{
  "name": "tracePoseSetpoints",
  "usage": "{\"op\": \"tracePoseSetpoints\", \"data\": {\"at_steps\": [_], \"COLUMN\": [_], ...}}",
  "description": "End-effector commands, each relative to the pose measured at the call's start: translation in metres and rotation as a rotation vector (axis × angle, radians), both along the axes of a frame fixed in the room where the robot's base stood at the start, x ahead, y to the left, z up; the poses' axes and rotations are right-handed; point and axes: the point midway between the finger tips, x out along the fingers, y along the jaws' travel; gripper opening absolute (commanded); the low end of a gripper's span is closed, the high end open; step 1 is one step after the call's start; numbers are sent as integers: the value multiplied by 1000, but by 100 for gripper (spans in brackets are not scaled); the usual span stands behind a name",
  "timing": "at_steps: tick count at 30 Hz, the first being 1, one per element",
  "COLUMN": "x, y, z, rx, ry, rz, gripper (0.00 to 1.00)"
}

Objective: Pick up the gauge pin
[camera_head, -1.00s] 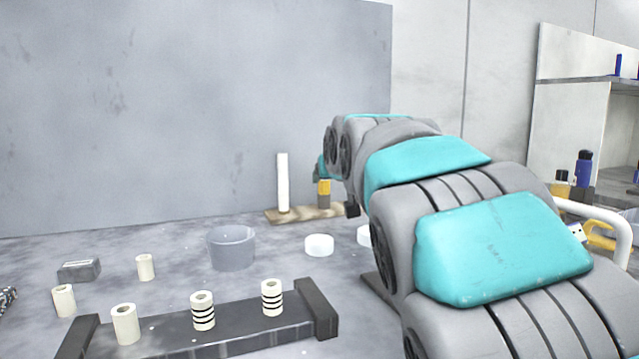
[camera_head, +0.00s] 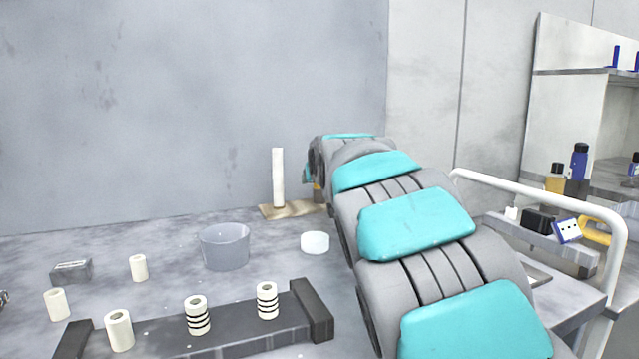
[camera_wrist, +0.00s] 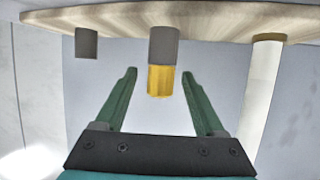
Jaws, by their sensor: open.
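The gauge pin (camera_wrist: 162,62) appears to be the short upright piece with a grey lower part and a yellow end. It stands on a wooden board (camera_wrist: 215,20), which shows upside down in the wrist view. My gripper (camera_wrist: 159,76) is open, with its two green fingers on either side of the pin in that picture. No contact shows, and I cannot tell the depth between fingers and pin. In the head view only a yellow sliver of the pin (camera_head: 317,192) shows beside my arm, on the board (camera_head: 280,211); my gripper is mostly hidden there.
A tall white cylinder (camera_head: 278,178) stands on the board, also visible in the wrist view (camera_wrist: 260,95), with a short grey peg (camera_wrist: 86,42) opposite. A grey cup (camera_head: 226,248), white disc (camera_head: 315,242) and dark rack (camera_head: 240,330) with pale rollers occupy the table.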

Motion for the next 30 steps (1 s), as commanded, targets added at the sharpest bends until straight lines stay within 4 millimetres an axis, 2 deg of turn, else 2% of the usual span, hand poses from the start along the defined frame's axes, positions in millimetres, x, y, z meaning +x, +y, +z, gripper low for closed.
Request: {"op": "tracePoseSetpoints", "data": {"at_steps": [4, 23, 30], "x": [0, -1, -1], "y": [0, 0, 0], "z": [0, 1, 1], "rx": [0, 0, 0], "ry": [-1, -1, -1], "rz": [0, 0, 0], "gripper": [70, 0, 0]}}
